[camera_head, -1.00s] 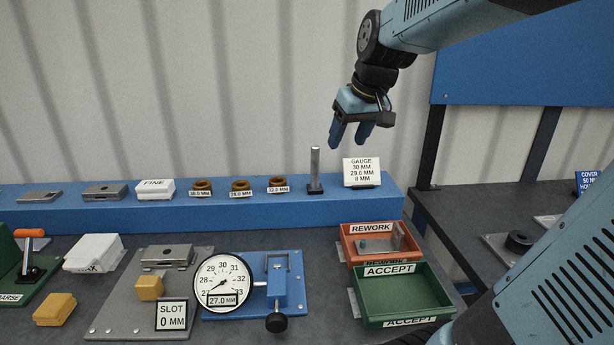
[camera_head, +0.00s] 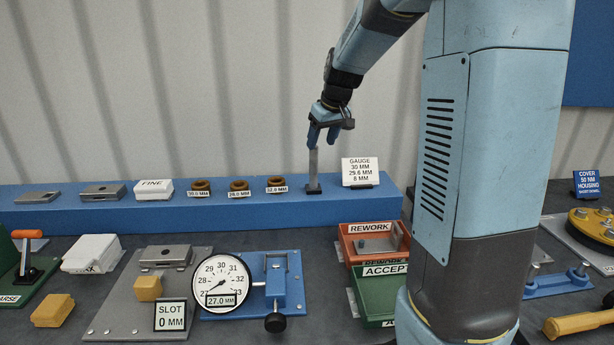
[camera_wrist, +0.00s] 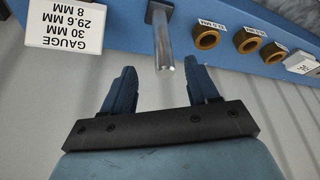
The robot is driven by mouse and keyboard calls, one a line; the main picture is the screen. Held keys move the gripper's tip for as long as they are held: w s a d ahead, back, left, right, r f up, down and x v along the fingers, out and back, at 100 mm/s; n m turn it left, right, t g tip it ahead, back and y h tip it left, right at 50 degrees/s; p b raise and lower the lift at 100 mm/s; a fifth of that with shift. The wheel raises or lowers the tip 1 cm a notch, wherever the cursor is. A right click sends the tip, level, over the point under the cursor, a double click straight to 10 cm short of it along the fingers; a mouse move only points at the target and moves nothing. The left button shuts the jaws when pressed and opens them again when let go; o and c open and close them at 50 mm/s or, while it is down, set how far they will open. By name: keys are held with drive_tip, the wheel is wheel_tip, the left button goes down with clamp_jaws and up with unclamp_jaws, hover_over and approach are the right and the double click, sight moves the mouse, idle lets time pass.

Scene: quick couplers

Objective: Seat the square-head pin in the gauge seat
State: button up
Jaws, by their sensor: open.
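A tall grey metal pin (camera_head: 313,166) stands upright on a dark square foot on the blue ledge, left of the gauge card. In the wrist view the pin (camera_wrist: 161,42) shows between my fingertips, its free end toward me. My gripper (camera_head: 322,139) is at the pin's top in the head view. My gripper (camera_wrist: 163,75) is open, with one finger on each side of the pin's end and gaps visible. The dial gauge (camera_head: 220,281) reads near 27, with a 27.0 MM label. Its blue fixture (camera_head: 277,281) has a clamp and black knob; the seat's inside is unclear.
The gauge card (camera_head: 360,172) stands just right of the pin. Several brown rings (camera_head: 239,186) sit to its left on the ledge (camera_head: 120,212). The red REWORK bin (camera_head: 370,242) holds a small grey part. My arm partly hides the green ACCEPT bin (camera_head: 377,290).

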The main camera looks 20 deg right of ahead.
sight(314, 161)
drive_tip(key=shift+a+x, duration=0.2)
drive_tip(key=shift+x, duration=4.55)
drive_tip(key=shift+w, duration=0.1)
drive_tip(key=shift+c, duration=0.2)
drive_tip(key=shift+r, duration=0.1)
clamp_jaws()
